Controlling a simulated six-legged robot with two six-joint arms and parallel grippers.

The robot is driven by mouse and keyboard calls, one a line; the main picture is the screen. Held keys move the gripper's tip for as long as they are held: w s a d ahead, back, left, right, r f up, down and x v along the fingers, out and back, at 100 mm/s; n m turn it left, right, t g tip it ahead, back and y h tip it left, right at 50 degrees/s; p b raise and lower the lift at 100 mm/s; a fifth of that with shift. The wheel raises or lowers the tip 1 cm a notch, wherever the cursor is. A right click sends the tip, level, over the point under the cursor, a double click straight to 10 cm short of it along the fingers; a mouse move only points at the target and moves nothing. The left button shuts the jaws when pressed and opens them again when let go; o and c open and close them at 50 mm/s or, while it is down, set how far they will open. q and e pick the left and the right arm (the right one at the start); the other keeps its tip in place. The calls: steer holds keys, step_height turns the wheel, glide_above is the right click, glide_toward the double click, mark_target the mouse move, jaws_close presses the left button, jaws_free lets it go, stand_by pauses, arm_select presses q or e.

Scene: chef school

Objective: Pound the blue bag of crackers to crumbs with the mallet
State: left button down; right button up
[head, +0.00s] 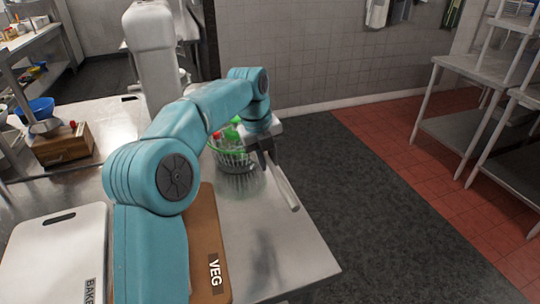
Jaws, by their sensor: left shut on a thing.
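My left arm reaches over the steel table from the bottom left. My left gripper (265,158) is above the table's right side and shut on a long, pale, rod-like thing (287,192). The rod slants down to the right, by the table's right edge. It may be the mallet's handle, but I cannot make out a mallet head. The blue bag of crackers is not visible; my arm hides part of the table. My right gripper is not in view.
A wire basket (234,160) with green and red items stands just left of the gripper. A brown VEG board (207,232) and a white board (42,270) lie nearer. A scale with a blue bowl (37,108) is at the left. Dark floor is clear on the right.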

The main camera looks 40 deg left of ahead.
arm_select(q)
steer(key=s+a+f+n+p, duration=0.2)
steer(key=s+a, duration=0.4)
steer(key=s+a+f+n+p, duration=0.1)
steer(key=s+a+f+n, duration=0.1)
steer(key=s+a, duration=0.4)
steer(key=s+a+f+n+y+p, duration=0.1)
steer(key=s+a+f+n+p, duration=0.1)
steer(key=s+a, duration=0.4)
steer(key=shift+s+a+f+p, duration=0.2)
steer(key=shift+f+p, duration=0.1)
steer(key=shift+f, duration=0.2)
step_height(320, 180, down, 2)
steer(key=shift+s+b, duration=0.15)
steer(key=shift+b, duration=0.55)
steer(key=shift+f, duration=0.1)
